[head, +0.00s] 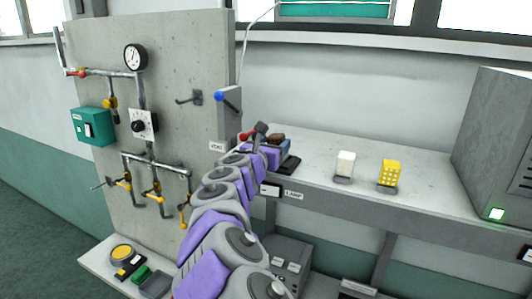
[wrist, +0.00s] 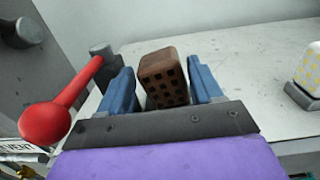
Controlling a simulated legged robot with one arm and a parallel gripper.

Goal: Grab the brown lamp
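The brown lamp (wrist: 165,80) is a small block with a grid of dark square holes. In the wrist view it stands between the two blue fingers of my gripper (wrist: 163,90). The fingers are apart, and a gap shows between the lamp and each finger. In the head view the lamp (head: 277,139) shows only in part at the end of my arm, beyond my gripper (head: 270,145), on the grey shelf (head: 315,145). The lamp's base is hidden by my gripper.
A lever with a red knob (wrist: 45,120) is close to the left of my gripper. A white lamp (head: 345,165) and a yellow lamp (head: 390,173) stand to the right on the shelf. A grey cabinet (head: 500,140) is at the far right. The panel (head: 190,60) rises at left.

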